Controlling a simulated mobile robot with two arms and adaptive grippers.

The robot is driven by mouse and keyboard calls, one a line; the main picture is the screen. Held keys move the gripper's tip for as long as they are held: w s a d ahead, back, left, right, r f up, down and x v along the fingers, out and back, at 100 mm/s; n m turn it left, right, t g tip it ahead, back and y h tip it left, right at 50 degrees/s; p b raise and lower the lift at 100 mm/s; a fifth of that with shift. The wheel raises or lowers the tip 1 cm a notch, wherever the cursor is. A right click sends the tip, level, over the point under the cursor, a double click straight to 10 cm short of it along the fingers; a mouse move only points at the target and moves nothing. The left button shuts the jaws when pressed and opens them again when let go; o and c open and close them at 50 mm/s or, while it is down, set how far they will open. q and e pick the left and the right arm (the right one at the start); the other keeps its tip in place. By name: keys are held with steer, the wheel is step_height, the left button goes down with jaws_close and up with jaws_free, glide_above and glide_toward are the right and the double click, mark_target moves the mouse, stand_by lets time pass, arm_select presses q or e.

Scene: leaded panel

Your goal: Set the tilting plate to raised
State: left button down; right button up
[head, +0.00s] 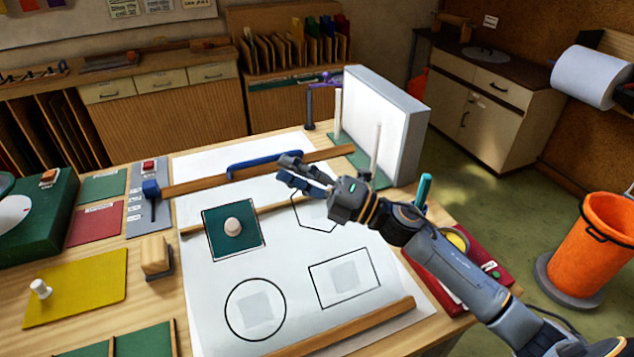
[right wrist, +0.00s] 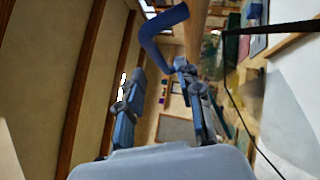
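A wooden bar (head: 205,183) with a blue bow handle (head: 262,163) crosses the white sheet (head: 200,285) toward its back. I cannot tell for certain which part is the tilting plate; the bar appears to lie low and level. My right gripper (head: 281,169) reaches in from the right, with its fingers apart and empty, close to the handle's right end. In the right wrist view the blue handle (right wrist: 160,40) shows beyond the open fingertips (right wrist: 160,72), not between them. My left gripper is not in view.
A white upright panel (head: 372,115) stands at the back right beside thin posts. A green square with a pale knob (head: 232,227) lies left of my gripper. A grey strip (head: 140,212) with a blue lever (head: 151,190) is at left. A wooden ledge (head: 350,327) borders the front.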

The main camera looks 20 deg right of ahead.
steer(key=v, duration=0.6)
stand_by(0.3)
